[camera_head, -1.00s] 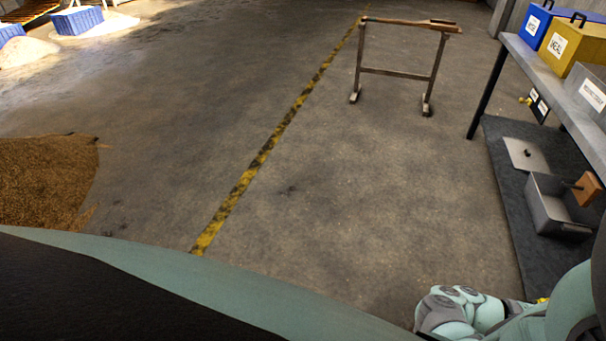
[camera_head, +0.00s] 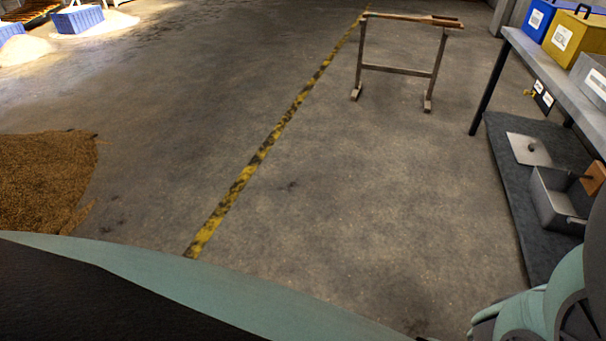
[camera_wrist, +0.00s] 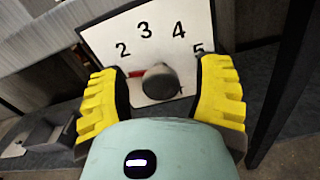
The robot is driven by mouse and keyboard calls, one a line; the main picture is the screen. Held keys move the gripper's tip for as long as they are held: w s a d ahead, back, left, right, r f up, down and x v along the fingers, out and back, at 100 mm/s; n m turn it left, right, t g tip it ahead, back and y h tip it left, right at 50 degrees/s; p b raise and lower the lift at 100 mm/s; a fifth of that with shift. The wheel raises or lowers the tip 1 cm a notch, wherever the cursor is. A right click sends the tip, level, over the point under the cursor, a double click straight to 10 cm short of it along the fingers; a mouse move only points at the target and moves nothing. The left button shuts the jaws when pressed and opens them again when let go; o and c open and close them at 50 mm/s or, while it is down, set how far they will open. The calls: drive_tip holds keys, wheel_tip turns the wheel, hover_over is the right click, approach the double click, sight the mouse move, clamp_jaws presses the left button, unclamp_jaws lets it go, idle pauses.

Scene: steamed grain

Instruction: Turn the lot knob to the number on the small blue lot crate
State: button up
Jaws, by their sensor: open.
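In the wrist view, the lot knob (camera_wrist: 160,83) is a grey round knob on a white dial plate (camera_wrist: 165,55) with the numbers 2, 3, 4 and 5 visible. A red pointer (camera_wrist: 137,73) sticks out on the knob's left side, just below the 2. My gripper (camera_wrist: 162,76) is open, its yellow fingers on either side of the knob with gaps. The left finger covers part of the plate. In the head view, a blue box (camera_head: 535,20) with a white label stands on the shelf; its text is unreadable, and I cannot tell whether it is the lot crate.
A yellow box (camera_head: 575,42) and a grey bin (camera_head: 592,80) share the shelf (camera_head: 555,70). An open grey box (camera_head: 555,200) lies on a dark mat (camera_head: 520,235). A wooden stand (camera_head: 400,72), a grain pile (camera_head: 45,180) and blue crates (camera_head: 77,19) are farther off. The middle floor is clear.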

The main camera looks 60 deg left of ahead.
drive_tip(key=shift+d, duration=0.15)
drive_tip(key=shift+c, duration=0.2)
drive_tip(key=shift+w, duration=0.1)
clamp_jaws()
idle(0.3)
